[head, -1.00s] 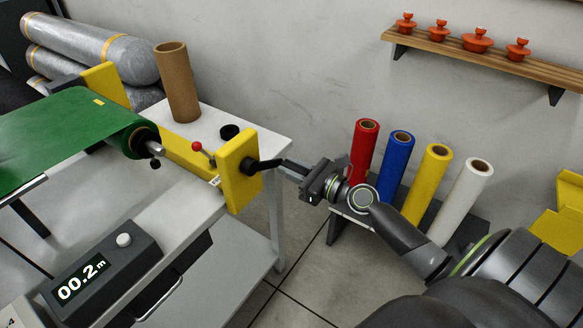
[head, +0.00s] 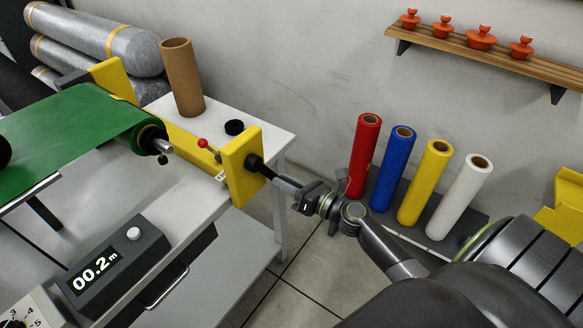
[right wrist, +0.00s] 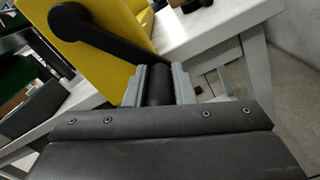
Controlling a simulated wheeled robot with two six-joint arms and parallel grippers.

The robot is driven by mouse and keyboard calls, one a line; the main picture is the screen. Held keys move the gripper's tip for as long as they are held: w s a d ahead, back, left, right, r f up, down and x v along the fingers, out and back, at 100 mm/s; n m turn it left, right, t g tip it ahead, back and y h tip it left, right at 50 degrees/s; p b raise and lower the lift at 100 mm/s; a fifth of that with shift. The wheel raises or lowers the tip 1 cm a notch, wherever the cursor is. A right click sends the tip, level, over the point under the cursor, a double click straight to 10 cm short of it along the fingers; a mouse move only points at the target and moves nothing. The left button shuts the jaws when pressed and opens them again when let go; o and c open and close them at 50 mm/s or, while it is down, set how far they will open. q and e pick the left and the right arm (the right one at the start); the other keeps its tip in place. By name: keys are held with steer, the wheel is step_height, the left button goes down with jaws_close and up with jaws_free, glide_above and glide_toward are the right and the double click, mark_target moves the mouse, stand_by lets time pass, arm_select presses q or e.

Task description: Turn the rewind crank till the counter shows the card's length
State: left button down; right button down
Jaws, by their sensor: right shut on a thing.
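The rewind crank (right wrist: 100,32) is a black arm on the yellow end bracket (head: 242,170); it also shows in the head view (head: 259,166). My right gripper (head: 285,183) is shut on the crank's handle, and in the right wrist view the grey fingers (right wrist: 165,85) sit on both sides of the dark grip. The counter (head: 100,265) reads 00.2 m. Green sheet (head: 80,130) runs to a roll on the spindle at the bracket's left. The card with the length cannot be made out. My left gripper is not in view.
A cardboard tube (head: 183,78) and a black ring (head: 234,127) stand on the bench. A shelf (head: 480,55) holds orange knobbed objects.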

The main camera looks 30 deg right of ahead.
steer(key=s+a+f+m+p, duration=0.2)
steer(key=a+m+p, duration=0.4)
steer(key=m, duration=0.1)
steer(key=shift+s+a+m, duration=0.25)
steer(key=shift+s+m, duration=0.05)
steer(key=shift+s, duration=0.1)
stand_by(0.3)
steer(key=c, duration=1.2)
jaws_free()
steer(key=shift+a+r, duration=0.1)
steer(key=shift+c, duration=0.2)
